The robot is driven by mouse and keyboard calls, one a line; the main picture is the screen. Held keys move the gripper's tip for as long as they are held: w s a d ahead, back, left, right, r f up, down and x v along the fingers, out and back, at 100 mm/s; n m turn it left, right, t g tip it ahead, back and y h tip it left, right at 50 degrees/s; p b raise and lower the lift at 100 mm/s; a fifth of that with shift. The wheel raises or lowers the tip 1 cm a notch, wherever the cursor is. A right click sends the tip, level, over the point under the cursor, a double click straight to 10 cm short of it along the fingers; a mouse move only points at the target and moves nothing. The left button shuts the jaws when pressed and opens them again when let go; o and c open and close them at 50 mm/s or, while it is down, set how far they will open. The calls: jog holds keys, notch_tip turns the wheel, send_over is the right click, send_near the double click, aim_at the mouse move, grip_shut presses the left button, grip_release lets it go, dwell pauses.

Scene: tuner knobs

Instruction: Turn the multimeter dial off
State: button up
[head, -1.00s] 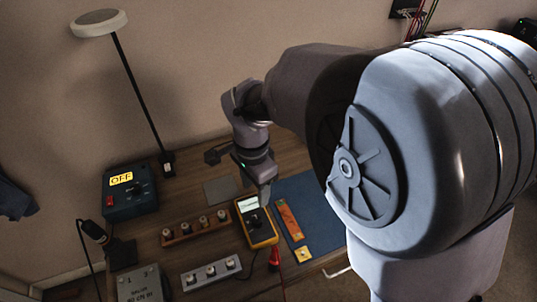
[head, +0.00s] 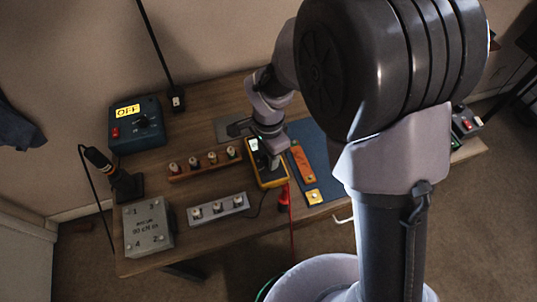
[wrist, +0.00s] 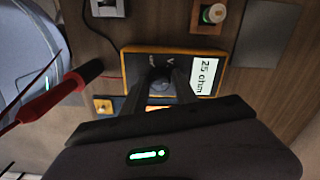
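The multimeter (head: 272,183) has a yellow case and dark face and lies on the table in the head view, partly covered by my gripper (head: 272,163). In the wrist view the multimeter (wrist: 215,56) lies sideways, and its lit screen (wrist: 206,76) reads 25 ohm. Its round dark dial (wrist: 160,84) shows between the two fingers of my gripper (wrist: 162,80), one on each side. I cannot tell whether the fingers touch the dial.
A red probe (head: 284,197) with a cable lies by the multimeter's lower right corner. A blue mat (head: 313,138) with an orange strip (head: 302,160) is to the right. A knob rack (head: 205,165), a grey switch strip (head: 217,208) and a blue OFF box (head: 136,124) are to the left.

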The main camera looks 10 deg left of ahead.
grip_shut()
jog(key=n+p, duration=0.1)
jog(key=n, duration=0.4)
jog(key=shift+r+n+p, duration=0.1)
jog(key=shift+n+p, duration=0.3)
jog(key=n+p, duration=0.1)
jog(key=n, duration=0.4)
jog(key=shift+p, duration=0.35)
jog(key=n+p, duration=0.2)
jog(key=n, duration=0.4)
jog(key=shift+n, duration=0.4)
jog(key=n+p, duration=0.2)
jog(key=n, duration=0.4)
